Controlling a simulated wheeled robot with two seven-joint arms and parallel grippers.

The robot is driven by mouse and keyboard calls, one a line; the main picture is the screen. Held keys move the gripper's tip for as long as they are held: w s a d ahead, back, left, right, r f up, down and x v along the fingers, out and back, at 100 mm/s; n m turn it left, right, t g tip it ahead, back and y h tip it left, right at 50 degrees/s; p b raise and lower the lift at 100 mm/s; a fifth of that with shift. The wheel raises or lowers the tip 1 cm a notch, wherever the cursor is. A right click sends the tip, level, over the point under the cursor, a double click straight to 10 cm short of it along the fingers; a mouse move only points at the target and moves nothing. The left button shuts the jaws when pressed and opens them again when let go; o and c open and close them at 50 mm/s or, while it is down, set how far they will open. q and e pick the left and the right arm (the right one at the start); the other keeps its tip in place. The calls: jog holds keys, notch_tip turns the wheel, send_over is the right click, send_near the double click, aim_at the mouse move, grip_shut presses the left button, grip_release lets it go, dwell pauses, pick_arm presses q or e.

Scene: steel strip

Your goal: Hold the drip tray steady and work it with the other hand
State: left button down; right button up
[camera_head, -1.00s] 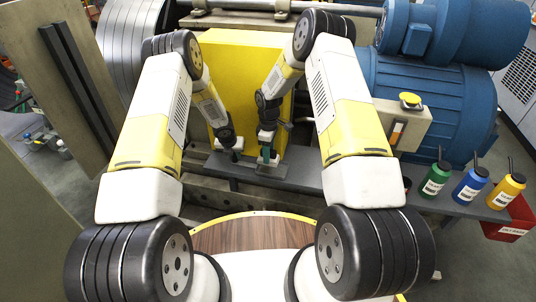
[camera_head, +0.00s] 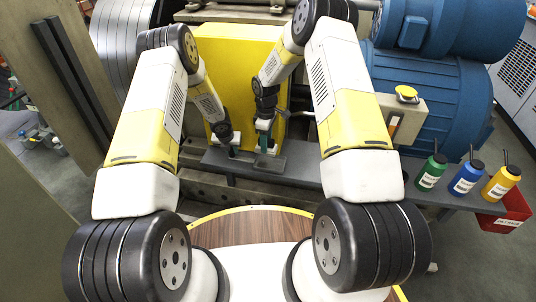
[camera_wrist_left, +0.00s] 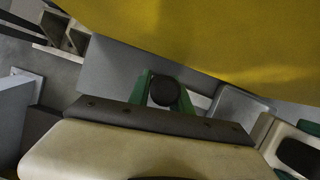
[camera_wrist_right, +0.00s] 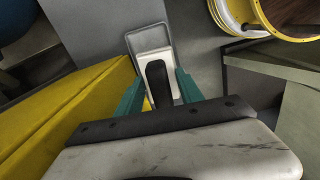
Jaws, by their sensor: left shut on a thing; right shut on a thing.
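My left gripper (camera_head: 233,149) and right gripper (camera_head: 267,147) are close together, low in front of the yellow box (camera_head: 238,62), above the dark grey shelf (camera_head: 300,165). In the left wrist view the green fingers (camera_wrist_left: 163,90) are shut on a dark round-ended piece (camera_wrist_left: 164,90).
A green bottle (camera_head: 431,173), blue bottle (camera_head: 466,179) and yellow bottle (camera_head: 501,184) stand on the shelf's right end, above a red bin (camera_head: 507,217). A blue motor (camera_head: 440,105) and a yellow-topped button box (camera_head: 404,108) are behind my right arm.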

jog(key=shift+d+m, duration=0.35)
jog(key=shift+m, duration=0.15)
jog(key=m, duration=0.3)
jog(key=shift+m, duration=0.3)
jog(key=m, duration=0.6)
jog(key=shift+s+a+r, duration=0.1)
jog(key=shift+a, duration=0.15)
jog(key=m, duration=0.7)
jog(key=shift+a+r, duration=0.1)
jog(key=shift+r, duration=0.05)
jog(key=m, duration=0.4)
jog(key=shift+r, duration=0.1)
jog(key=m, duration=0.4)
jog(key=shift+a+r+m, duration=0.1)
jog(key=shift+m, duration=0.2)
jog(key=m, duration=0.4)
jog(key=shift+r, duration=0.15)
jog(key=m, duration=0.5)
jog(key=shift+r, duration=0.1)
jog(key=shift+f, duration=2.5)
